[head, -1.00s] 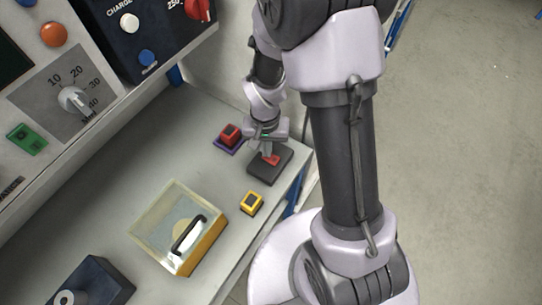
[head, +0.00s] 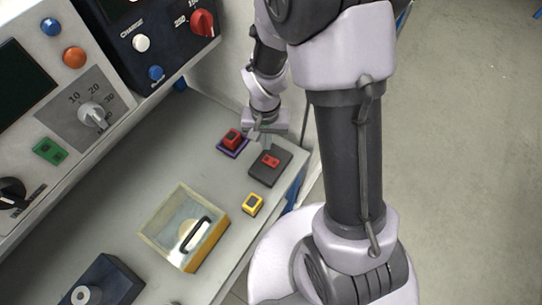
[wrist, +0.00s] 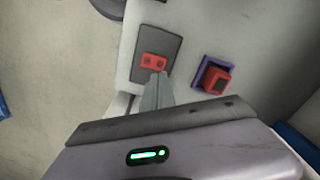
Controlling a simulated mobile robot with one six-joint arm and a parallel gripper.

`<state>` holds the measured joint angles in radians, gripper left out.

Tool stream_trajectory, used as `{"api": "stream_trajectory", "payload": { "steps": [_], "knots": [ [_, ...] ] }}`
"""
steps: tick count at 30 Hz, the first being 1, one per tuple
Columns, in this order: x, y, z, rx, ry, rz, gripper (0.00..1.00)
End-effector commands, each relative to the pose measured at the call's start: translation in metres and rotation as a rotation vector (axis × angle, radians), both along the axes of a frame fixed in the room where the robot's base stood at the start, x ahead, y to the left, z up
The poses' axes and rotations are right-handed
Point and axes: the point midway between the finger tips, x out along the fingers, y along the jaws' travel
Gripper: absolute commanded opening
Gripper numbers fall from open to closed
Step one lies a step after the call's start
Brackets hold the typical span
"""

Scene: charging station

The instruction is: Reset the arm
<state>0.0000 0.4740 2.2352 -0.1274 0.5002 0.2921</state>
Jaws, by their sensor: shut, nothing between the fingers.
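My gripper (head: 265,142) is at the far right end of the bench, above and just behind a dark grey pad (head: 265,178). A small red block (head: 271,161) lies on that pad. In the wrist view the shut fingers (wrist: 158,80) point towards the red block (wrist: 153,62) on the grey pad (wrist: 170,45). They hold nothing. The gap between fingertips and block is hard to judge in that view; in the head view they look apart.
A red block on a purple base (head: 232,139) stands left of the pad. A yellow block (head: 252,204) and a clear-lidded box (head: 215,262) are nearer. A control panel (head: 75,85) with knobs and buttons rises at left. Open floor (head: 470,150) lies right.

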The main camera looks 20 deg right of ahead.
Motion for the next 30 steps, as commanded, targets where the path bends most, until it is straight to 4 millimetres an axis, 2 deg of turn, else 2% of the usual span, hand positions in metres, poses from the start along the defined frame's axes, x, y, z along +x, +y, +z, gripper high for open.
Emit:
{"api": "stream_trajectory", "payload": {
  "steps": [11,14,16,18,21,25,27,30],
  "knots": [
    [0.0,0.0,0.002,0.001,-0.006,-0.001,0.0],
    [0.0,0.003,0.037,0.012,-0.069,-0.005,0.0],
    [-0.009,0.006,0.081,0.03,-0.148,-0.009,0.0],
    [-0.028,0.012,0.125,0.056,-0.236,-0.007,0.0],
    [-0.066,0.022,0.17,0.097,-0.351,0.002,0.0],
    [-0.107,0.033,0.198,0.14,-0.463,0.023,0.0],
    [-0.12,0.037,0.205,0.154,-0.497,0.032,0.0],
    [-0.129,0.039,0.209,0.163,-0.517,0.038,0.0]
  ]
}}
